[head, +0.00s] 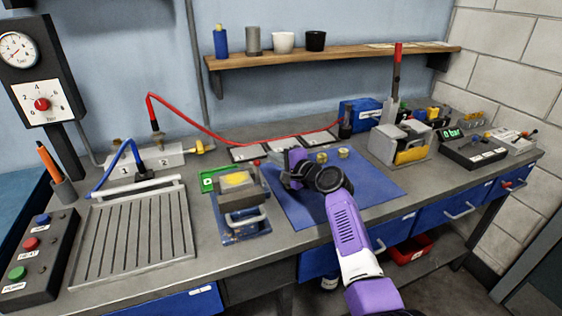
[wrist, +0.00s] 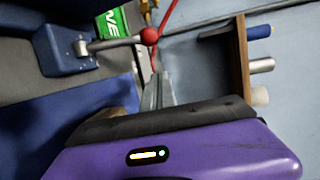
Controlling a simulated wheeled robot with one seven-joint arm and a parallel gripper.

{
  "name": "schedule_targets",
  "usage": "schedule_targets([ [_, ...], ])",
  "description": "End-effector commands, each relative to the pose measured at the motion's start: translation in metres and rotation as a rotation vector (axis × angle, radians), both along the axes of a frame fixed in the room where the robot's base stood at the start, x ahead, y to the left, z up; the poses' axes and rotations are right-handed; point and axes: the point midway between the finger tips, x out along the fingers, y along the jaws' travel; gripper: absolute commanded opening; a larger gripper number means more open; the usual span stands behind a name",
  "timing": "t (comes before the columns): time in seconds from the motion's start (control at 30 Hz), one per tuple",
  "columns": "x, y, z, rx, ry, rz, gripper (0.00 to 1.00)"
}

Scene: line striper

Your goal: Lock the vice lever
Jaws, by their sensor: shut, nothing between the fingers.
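The vice (head: 240,207) is a grey and blue block with a yellow part on top, on the bench left of the blue mat. Its lever (head: 257,176) stands roughly upright at the vice's right side, with a red ball on its end. In the wrist view the metal lever (wrist: 112,43) runs from a blue block (wrist: 68,55) to its red ball (wrist: 149,36). My gripper (head: 288,172) is just right of the lever, over the mat's left part. Its closed fingers (wrist: 156,92) point towards the ball in the wrist view, seemingly apart from it. Nothing is held.
A green sign (head: 208,181) lies behind the vice. The blue mat (head: 372,178) carries small brass-coloured parts (head: 343,152). A red hose (head: 215,133) crosses the bench behind. A slotted grey plate (head: 135,235) lies left of the vice.

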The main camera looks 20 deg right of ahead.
Motion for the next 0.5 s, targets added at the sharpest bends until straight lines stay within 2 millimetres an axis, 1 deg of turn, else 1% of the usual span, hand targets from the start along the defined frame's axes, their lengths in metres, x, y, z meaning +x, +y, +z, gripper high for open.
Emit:
schedule_targets([
  [0.03,-0.006,0.008,0.003,-0.002,0.002,0.003,0.00],
  [0.2,-0.016,0.022,0.005,-0.001,0.001,0.002,0.00],
  [0.33,-0.022,0.029,0.005,-0.001,0.000,0.001,0.00],
  [0.5,-0.024,0.032,0.005,0.000,0.000,0.000,0.00],
])
